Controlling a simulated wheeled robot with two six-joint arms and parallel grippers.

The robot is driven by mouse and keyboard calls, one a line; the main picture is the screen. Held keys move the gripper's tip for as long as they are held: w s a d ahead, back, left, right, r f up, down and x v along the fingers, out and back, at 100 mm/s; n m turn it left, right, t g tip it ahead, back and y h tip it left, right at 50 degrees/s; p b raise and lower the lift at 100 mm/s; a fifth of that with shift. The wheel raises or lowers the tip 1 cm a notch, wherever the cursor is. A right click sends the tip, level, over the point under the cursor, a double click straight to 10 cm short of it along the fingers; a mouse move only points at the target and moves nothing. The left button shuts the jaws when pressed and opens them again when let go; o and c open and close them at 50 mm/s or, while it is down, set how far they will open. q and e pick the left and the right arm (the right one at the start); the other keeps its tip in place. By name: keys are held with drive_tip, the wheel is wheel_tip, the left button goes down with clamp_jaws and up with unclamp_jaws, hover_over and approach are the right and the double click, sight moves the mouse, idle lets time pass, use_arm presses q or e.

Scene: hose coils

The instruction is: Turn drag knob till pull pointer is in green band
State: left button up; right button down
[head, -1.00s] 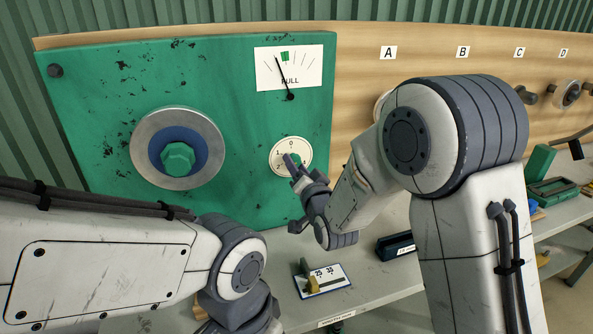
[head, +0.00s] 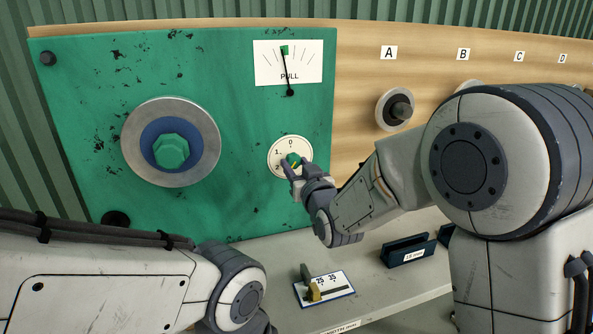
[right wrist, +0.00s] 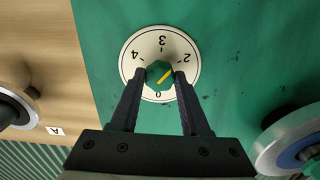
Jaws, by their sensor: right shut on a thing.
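The drag knob (head: 294,160) is a small green knob with a yellow mark, on a white dial (head: 273,167) numbered from 0. In the right wrist view the knob (right wrist: 158,74) sits between my right gripper's fingertips, and its yellow mark points toward the 2; the 1 is hidden. My right gripper (right wrist: 159,75) is shut on the knob; the head view shows it (head: 293,167) at the dial. The black pull pointer (head: 287,72) on the white PULL gauge (head: 306,66) stands nearly upright, its tip at the green band (head: 285,50). My left gripper is out of view.
A larger green hub (head: 171,151) on a metal disc stands left of the dial on the green panel (head: 80,120). Below, a card marked 25 and 35 (head: 338,291) and a dark block (head: 408,250) lie on the grey shelf (head: 385,290). Fittings line the wooden board at right.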

idle(0.3)
drive_tip(key=shift+c, duration=1.9)
unclamp_jaws()
drive_tip(key=b+v, duration=0.1)
drive_tip(key=v, duration=0.9)
drive_tip(key=shift+s, duration=0.2)
